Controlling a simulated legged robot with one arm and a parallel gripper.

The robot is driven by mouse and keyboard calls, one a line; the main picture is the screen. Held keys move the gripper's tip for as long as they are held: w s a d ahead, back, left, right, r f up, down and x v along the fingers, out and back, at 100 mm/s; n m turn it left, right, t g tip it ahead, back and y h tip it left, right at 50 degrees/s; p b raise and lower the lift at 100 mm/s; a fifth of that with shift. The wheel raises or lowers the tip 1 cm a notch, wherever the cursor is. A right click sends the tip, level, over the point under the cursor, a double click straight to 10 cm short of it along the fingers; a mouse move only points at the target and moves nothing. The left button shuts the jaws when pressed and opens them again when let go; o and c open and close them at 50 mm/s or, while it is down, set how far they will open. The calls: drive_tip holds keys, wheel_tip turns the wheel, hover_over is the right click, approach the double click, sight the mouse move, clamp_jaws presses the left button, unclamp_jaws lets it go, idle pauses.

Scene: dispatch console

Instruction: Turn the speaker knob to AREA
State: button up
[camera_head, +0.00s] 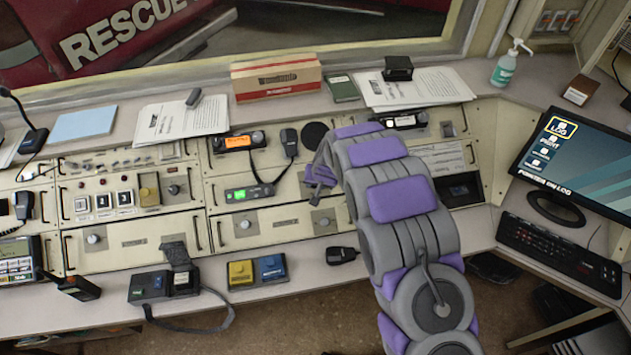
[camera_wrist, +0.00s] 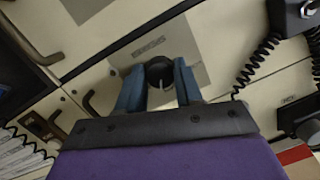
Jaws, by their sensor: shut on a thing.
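The speaker knob (camera_wrist: 160,68) is a dark round knob on a grey plate of the cream console panel, seen in the wrist view. My gripper (camera_wrist: 158,84) is shut on it, with one blue-grey finger on each side. A short pale mark shows on the knob's lower side in that view. Lettering beside the knob is too blurred to read, so I cannot tell which position it is at. In the head view my gripper (camera_head: 320,175) is at the middle console panel, and the held knob is hidden there.
A handheld microphone (camera_head: 289,138) with a coiled cord hangs left of my gripper. An orange-screen radio (camera_head: 238,141) and a green-screen unit (camera_head: 249,193) sit farther left. A cardboard box (camera_head: 276,78) stands on the ledge behind. A monitor (camera_head: 578,160) and keyboard (camera_head: 560,255) are at right.

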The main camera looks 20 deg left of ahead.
drive_tip(key=m+y+b, duration=0.1)
drive_tip(key=m, duration=0.4)
drive_tip(key=shift+s+f+m, duration=0.1)
drive_tip(key=shift+s+m, duration=0.05)
drive_tip(key=shift+m, duration=0.25)
idle(0.3)
drive_tip(key=o, duration=0.7)
drive_tip(key=shift+o, duration=0.2)
drive_tip(key=p+v, duration=0.2)
drive_tip(key=v, duration=1.5)
drive_tip(key=shift+s+p, duration=0.3)
